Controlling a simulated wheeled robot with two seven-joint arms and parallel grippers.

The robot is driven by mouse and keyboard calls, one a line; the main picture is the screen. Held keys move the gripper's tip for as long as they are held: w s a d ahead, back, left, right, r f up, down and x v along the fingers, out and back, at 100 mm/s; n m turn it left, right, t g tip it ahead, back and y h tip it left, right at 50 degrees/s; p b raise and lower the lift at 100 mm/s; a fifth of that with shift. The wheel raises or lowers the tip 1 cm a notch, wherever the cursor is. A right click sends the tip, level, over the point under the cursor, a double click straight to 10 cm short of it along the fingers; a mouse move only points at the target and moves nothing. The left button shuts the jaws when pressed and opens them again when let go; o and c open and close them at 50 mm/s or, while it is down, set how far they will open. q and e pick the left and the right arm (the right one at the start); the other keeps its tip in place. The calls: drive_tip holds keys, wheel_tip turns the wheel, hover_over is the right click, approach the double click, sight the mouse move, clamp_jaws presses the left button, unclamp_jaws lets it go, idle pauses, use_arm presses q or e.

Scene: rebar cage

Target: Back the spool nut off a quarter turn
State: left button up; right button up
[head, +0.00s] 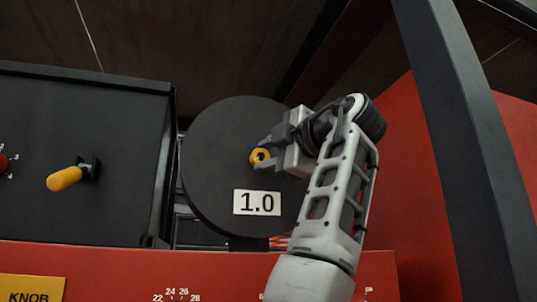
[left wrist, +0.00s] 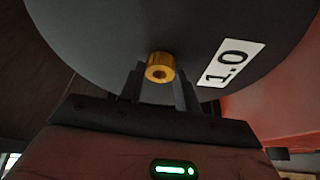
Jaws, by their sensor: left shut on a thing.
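The spool nut (head: 254,157) is a small brass-orange ring at the middle of a large dark round spool (head: 215,150), which carries a white "1.0" label (head: 257,203). My left gripper (head: 266,156) reaches in from the right of the spool, its two grey fingers shut on the nut's sides. In the left wrist view, the nut (left wrist: 160,62) sits between the fingertips (left wrist: 160,72), with its bored end facing the camera and the spool face (left wrist: 110,30) behind it. The fingertip contact is partly hidden. My right gripper is in neither view.
A dark box (head: 110,120) with a yellow-orange lever (head: 65,178) stands left of the spool. A red panel (head: 120,262) with number marks runs along the bottom, with a yellow "KNOB" plate (head: 28,290). A dark slanted post (head: 440,140) rises at the right.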

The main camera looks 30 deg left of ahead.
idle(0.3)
use_arm(q)
drive_tip(key=o, duration=1)
drive_tip(key=shift+c, duration=0.2)
drive_tip(key=v, duration=1.6)
drive_tip(key=shift+f, duration=0.1)
